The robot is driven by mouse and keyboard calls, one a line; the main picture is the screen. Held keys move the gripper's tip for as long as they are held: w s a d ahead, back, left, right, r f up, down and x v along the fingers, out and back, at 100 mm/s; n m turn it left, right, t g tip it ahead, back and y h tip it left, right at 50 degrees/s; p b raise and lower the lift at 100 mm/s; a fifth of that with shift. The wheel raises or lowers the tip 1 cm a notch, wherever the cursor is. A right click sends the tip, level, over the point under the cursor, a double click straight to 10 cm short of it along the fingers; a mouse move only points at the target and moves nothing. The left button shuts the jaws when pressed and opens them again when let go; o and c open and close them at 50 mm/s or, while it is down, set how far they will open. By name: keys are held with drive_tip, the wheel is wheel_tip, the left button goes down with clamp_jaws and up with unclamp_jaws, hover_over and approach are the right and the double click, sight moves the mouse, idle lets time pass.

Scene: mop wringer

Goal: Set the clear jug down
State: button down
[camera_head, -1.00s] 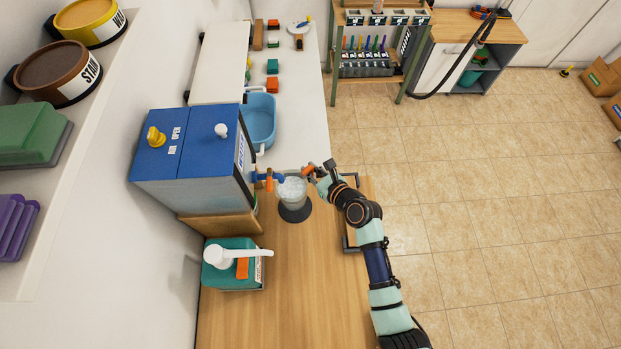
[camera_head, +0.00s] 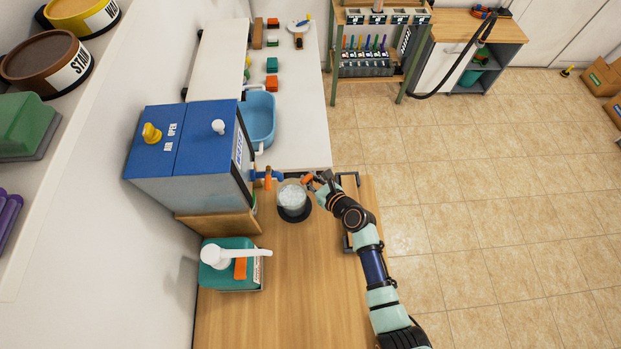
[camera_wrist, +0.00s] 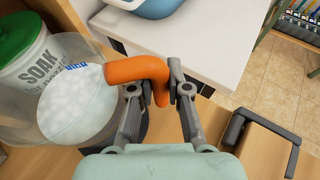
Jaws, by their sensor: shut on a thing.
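The clear jug (camera_head: 292,195) holds pale, frothy-looking contents and is roughly upright over a dark round pad (camera_head: 294,218) on the wooden bench. My gripper (camera_head: 316,183) is at its right side, shut on the jug's orange handle (camera_wrist: 138,68). In the wrist view my gripper (camera_wrist: 160,88) has its fingertips on either side of the handle. The clear jug wall (camera_wrist: 98,108) shows at left there. The jug hides part of the pad, and I cannot tell whether its bottom touches it.
A blue-topped dispenser (camera_head: 183,140) with a blue spout and orange lever stands close left of the jug. A teal pump bottle (camera_head: 230,265) is at lower left. A dark-framed block (camera_head: 350,190) is right of my gripper. The bench front (camera_head: 300,290) is clear.

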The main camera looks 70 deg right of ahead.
drive_tip(key=c, duration=1.1)
unclamp_jaws()
drive_tip(key=shift+c, duration=0.2)
drive_tip(key=shift+f, duration=0.1)
drive_tip(key=shift+f, duration=0.1)
drive_tip(key=v, duration=0.8)
drive_tip(key=shift+d+r, duration=0.2)
drive_tip(key=shift+r, duration=0.1)
drive_tip(key=shift+w, duration=0.1)
drive_tip(key=shift+c, duration=0.9)
